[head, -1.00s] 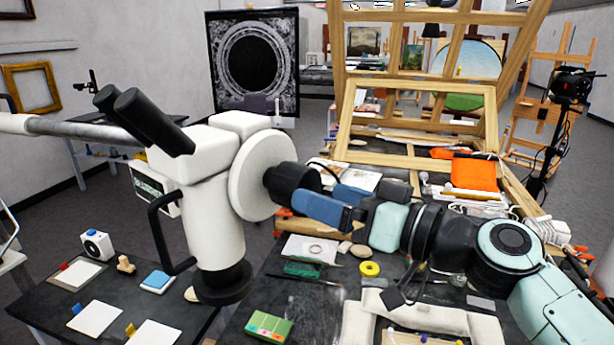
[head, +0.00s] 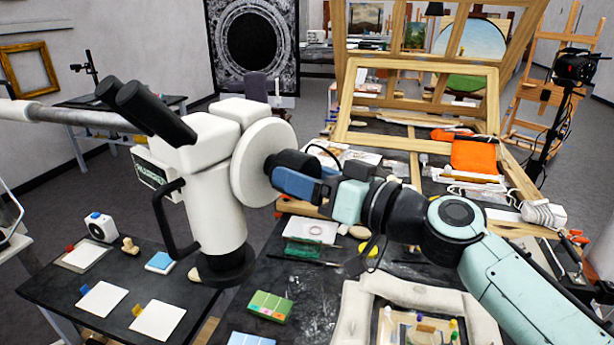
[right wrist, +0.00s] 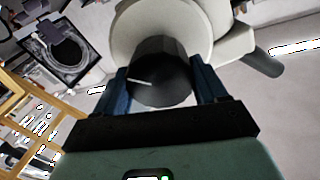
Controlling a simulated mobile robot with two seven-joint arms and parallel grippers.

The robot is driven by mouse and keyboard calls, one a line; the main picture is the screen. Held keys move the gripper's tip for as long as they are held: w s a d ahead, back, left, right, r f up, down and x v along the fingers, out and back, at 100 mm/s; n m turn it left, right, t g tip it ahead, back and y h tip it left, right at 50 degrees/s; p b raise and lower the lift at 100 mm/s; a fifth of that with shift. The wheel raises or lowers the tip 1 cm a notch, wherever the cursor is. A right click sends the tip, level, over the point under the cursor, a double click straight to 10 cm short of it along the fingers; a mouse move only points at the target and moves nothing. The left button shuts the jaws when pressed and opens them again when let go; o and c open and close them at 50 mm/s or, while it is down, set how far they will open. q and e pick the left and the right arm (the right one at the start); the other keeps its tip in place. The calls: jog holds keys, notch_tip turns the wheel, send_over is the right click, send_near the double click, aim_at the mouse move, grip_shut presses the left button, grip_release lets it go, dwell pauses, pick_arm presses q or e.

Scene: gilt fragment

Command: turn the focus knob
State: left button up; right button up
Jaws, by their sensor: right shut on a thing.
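The white microscope (head: 212,200) stands at the centre left with black eyepieces and a white round disc (head: 262,163) on its side. The black focus knob (head: 292,158) sticks out from the disc to the right, partly hidden by my gripper. My right gripper (head: 290,178) is at the knob, its blue fingers closed around it. In the right wrist view the knob (right wrist: 160,78) sits between the two blue fingers, with a pale mark line on its face. My left gripper is not in view.
A dark table carries papers, a green box (head: 270,306) and a padded tray (head: 352,312) below my right arm. A wooden easel frame (head: 420,68) stands behind. A grey horizontal tube (head: 60,124) runs in from the left behind the microscope.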

jog(key=m, duration=0.2)
jog(key=shift+m, duration=0.3)
jog(key=shift+r+m, duration=0.1)
jog(key=shift+m, duration=1.4)
jog(key=o, duration=1)
jog(key=shift+o, duration=0.2)
